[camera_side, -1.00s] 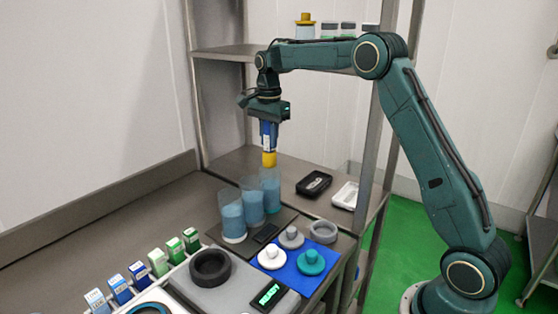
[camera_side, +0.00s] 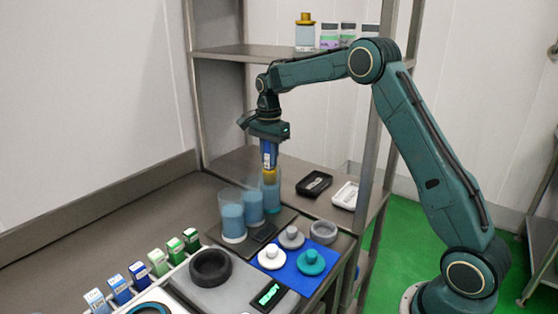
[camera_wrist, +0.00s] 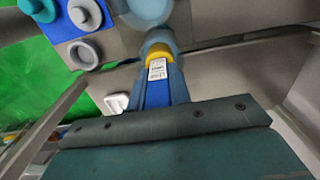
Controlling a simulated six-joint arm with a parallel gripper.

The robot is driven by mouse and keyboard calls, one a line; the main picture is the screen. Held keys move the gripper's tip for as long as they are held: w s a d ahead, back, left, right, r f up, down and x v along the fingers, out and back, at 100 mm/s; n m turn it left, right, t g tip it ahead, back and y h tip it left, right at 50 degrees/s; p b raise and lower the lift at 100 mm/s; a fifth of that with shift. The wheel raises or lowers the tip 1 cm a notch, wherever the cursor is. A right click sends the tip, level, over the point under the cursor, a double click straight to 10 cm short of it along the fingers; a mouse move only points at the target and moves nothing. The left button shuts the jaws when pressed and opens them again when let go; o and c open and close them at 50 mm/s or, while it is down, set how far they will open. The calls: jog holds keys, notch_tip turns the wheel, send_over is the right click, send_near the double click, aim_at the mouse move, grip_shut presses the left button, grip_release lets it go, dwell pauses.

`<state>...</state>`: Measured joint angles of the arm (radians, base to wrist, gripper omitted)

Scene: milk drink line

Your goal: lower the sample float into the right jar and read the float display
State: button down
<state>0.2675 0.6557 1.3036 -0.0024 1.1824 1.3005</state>
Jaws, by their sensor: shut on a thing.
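My gripper (camera_side: 269,166) is shut on the sample float (camera_side: 269,175), which has a yellow lower part and a pale label. The float also shows between the fingers in the wrist view (camera_wrist: 158,52). In the side view the float hangs upright at the mouth of the right jar (camera_side: 271,196), a clear jar with blue liquid. Its yellow end overlaps the jar's rim; how deep it sits inside I cannot tell. The middle jar (camera_side: 253,208) and the left jar (camera_side: 232,222) stand beside it in a row.
A blue mat (camera_side: 292,270) with white, grey and teal knobbed pieces lies in front. A grey ring (camera_side: 323,232) and black tray (camera_side: 314,184) are right of the jars. A black ring (camera_side: 210,267), a green-lit display (camera_side: 268,294) and several small cartons (camera_side: 158,262) are nearer.

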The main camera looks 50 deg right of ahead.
aim_at(269, 169)
jog(key=shift+f, duration=2.5)
jog(key=c, duration=1.3)
grip_release()
jog(key=c, duration=0.3)
jog(key=shift+o, duration=0.5)
jog(key=shift+r, duration=0.1)
